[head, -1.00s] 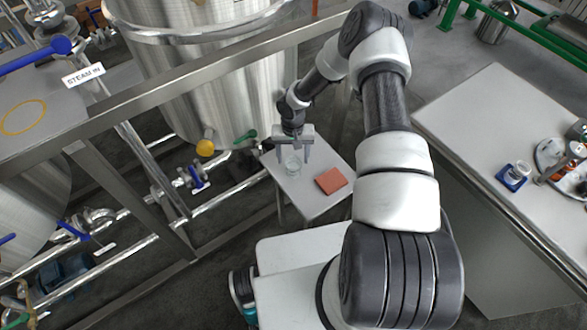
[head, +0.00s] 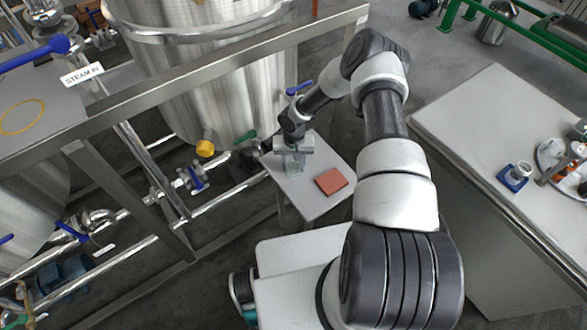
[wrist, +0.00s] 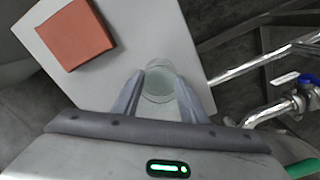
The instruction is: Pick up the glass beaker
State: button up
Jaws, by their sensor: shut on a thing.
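The glass beaker (wrist: 158,84) is clear and stands between my gripper's two fingers in the wrist view. In the head view the beaker (head: 294,169) shows faintly under the gripper, at the small white table. My gripper (head: 293,164) points down over this table and is shut on the beaker. In the wrist view the fingers of my gripper (wrist: 160,95) lie along both sides of the glass. I cannot tell whether the beaker's base still touches the table top.
The small white table (head: 312,204) also bears a flat red-orange square (head: 331,181), right of the beaker. A steel tank (head: 215,80) and a metal frame rail (head: 230,66) stand close behind and left. A larger bench (head: 465,130) stands at right.

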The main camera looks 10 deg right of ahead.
notch_tip(320, 180, up, 38)
jog(key=n+p, duration=0.1)
jog(key=n, duration=0.1)
jog(key=s+r+p, duration=0.9)
jog(key=p, duration=0.3)
jog(key=shift+r, duration=0.4)
jog(key=shift+s, duration=0.1)
